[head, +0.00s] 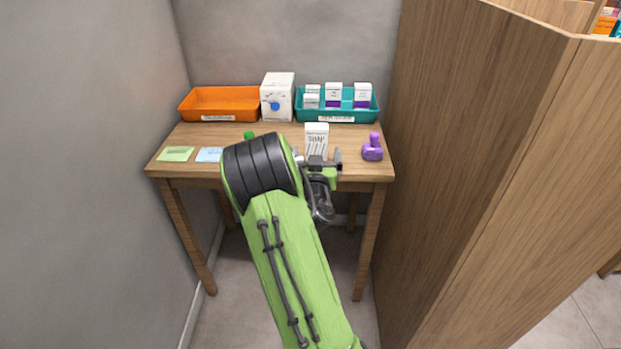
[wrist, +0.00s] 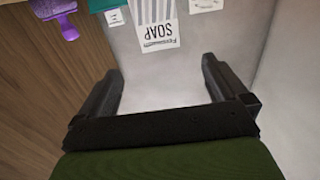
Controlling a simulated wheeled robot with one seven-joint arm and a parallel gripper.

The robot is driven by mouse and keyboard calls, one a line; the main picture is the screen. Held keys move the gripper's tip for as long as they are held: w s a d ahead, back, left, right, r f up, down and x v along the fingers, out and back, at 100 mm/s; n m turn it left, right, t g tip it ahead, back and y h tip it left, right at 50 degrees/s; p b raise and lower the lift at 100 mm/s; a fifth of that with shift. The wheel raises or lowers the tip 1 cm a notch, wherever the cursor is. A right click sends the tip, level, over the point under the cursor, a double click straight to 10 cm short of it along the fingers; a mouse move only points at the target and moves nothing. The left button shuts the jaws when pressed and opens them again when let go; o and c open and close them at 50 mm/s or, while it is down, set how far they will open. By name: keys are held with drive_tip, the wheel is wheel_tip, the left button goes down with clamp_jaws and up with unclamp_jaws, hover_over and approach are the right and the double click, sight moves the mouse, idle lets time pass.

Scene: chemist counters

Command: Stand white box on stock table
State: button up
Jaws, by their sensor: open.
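A white box with "SOAP" lettering (head: 316,140) stands upright on the wooden stock table (head: 240,132), right of the middle. Its lower part is hidden behind my gripper in the head view. It also shows upside down at the top of the wrist view (wrist: 157,24). My gripper (head: 319,161) is at the table's front edge, open and empty. In the wrist view its fingers (wrist: 163,72) are spread, with the soap box beyond their tips and apart from them. A larger white carton with a blue dot (head: 277,98) stands at the back between two trays.
An orange tray (head: 220,101) is at the back left, and a teal tray (head: 340,115) with several small boxes at the back right. A purple stamp (head: 373,150) stands right of the soap box. Green and blue notes lie at left. A wooden panel (head: 455,140) rises at right.

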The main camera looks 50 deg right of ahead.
drive_tip(key=s+a+r+n+g+y, duration=0.1)
drive_tip(key=s+a+r+g+y, duration=0.2)
drive_tip(key=a, duration=0.8)
drive_tip(key=s+a+r+y, duration=0.2)
drive_tip(key=s+a+y, duration=0.25)
drive_tip(key=a, duration=0.55)
drive_tip(key=s+a+f+n+g+y, duration=0.1)
drive_tip(key=s+a+n+g+y, duration=0.2)
drive_tip(key=s+a, duration=1.1)
drive_tip(key=a+n+y, duration=0.1)
drive_tip(key=n+y, duration=0.2)
drive_tip(key=n, duration=0.2)
drive_tip(key=shift+a+n, duration=0.15)
drive_tip(key=shift+n, duration=0.25)
